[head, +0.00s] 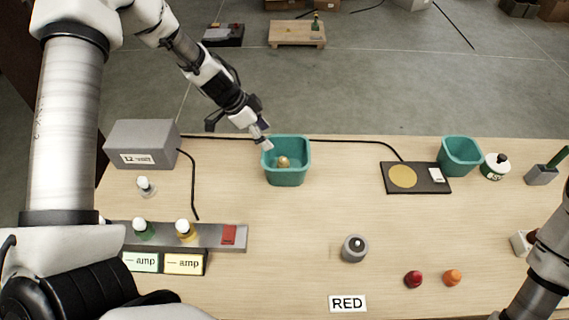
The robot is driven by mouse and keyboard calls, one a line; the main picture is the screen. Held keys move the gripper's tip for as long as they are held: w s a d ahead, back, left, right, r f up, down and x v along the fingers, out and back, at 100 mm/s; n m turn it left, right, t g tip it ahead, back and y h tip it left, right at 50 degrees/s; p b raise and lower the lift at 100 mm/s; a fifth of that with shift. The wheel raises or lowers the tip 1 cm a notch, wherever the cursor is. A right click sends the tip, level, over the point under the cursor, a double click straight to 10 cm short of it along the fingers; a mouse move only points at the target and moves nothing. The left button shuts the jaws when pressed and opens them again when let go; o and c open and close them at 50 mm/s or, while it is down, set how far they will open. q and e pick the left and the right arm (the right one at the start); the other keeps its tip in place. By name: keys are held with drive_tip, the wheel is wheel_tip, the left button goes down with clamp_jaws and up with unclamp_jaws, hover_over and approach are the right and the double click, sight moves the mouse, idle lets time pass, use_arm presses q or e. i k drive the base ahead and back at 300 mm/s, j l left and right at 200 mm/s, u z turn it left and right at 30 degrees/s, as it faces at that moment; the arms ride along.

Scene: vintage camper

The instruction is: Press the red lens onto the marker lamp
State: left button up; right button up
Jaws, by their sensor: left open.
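The red lens (413,279), a small dark red dome, lies on the wooden table right of centre, near the front. The marker lamp appears to be the round grey base (355,248) with a small pale bulb on top, up and left of the red lens; no lens covers it. My left gripper (265,142) is open and points down at the rim of a teal bin (287,177), far from the lens and the lamp. A small brass-coloured item (283,162) lies in that bin. My right arm comes in at the lower right; its gripper is out of view.
An orange lens (453,278) lies just right of the red one. A RED card (347,303) lies in front of the lamp. At left are a grey 12-volt box (142,145) and a bulb rail (210,236). A black pad (415,189) and second teal bin (460,156) stand back right.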

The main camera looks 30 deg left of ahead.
sight(354, 247)
drive_tip(key=k, duration=1)
